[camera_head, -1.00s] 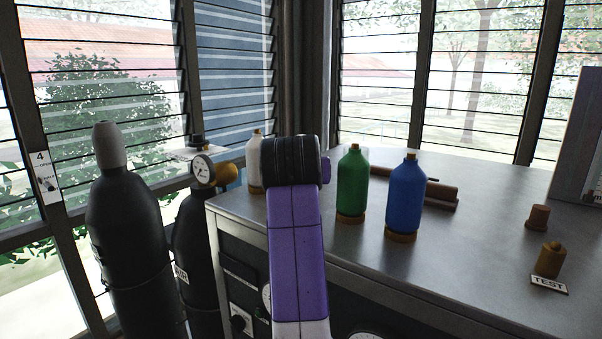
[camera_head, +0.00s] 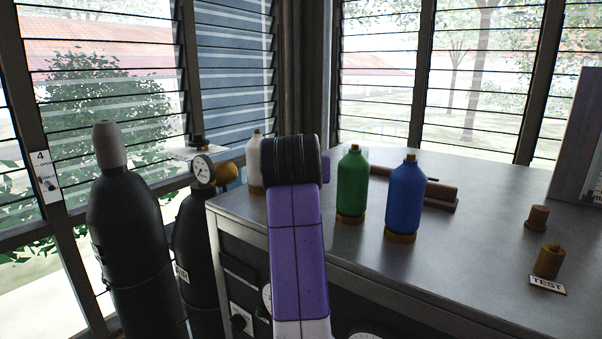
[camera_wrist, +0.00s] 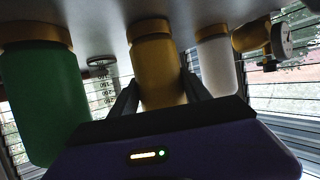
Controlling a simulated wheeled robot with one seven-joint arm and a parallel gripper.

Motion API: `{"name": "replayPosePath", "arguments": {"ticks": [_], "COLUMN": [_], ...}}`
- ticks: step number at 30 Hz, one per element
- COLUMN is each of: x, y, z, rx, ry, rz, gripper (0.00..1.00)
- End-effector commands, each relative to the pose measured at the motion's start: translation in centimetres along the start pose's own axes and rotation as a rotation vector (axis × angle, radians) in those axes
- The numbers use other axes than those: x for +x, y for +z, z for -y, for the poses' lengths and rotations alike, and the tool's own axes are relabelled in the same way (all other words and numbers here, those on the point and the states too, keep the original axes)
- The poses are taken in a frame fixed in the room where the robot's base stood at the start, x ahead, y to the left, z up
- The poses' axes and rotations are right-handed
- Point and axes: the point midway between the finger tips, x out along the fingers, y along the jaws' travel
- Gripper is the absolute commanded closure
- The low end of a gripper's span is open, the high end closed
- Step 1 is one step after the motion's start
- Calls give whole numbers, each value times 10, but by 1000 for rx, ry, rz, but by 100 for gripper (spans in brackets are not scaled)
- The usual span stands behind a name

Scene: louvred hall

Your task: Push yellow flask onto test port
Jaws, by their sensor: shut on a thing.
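The yellow flask (camera_wrist: 160,72) shows in the wrist view, which looks upside down, with its brown base ring at the bench top. My gripper (camera_wrist: 160,90) has one dark finger on each side of it and is shut on it. In the head view my purple arm hides both the flask and the fingers. The test port (camera_head: 548,261) is a brass-coloured upright stub at the right of the bench, beside the TEST label (camera_head: 547,285). It stands well apart from the flask.
The green flask (camera_head: 352,185) and blue flask (camera_head: 405,200) stand right of my arm on the bench (camera_head: 470,250). The white flask (camera_head: 255,160) is at left. A brown stub (camera_head: 537,217) stands behind the test port. Bench surface between blue flask and port is clear.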

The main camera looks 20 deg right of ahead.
Motion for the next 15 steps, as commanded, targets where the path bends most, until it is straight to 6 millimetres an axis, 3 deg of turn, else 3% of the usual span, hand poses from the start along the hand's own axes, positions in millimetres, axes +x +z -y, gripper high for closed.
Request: {"name": "replayPosePath", "arguments": {"ticks": [8, 15], "x": [-2, -11], "y": [-6, -27], "z": [0, 0], "rx": [1, 1], "ry": [0, 0], "rz": [-3, -4], "gripper": [100, 100]}}
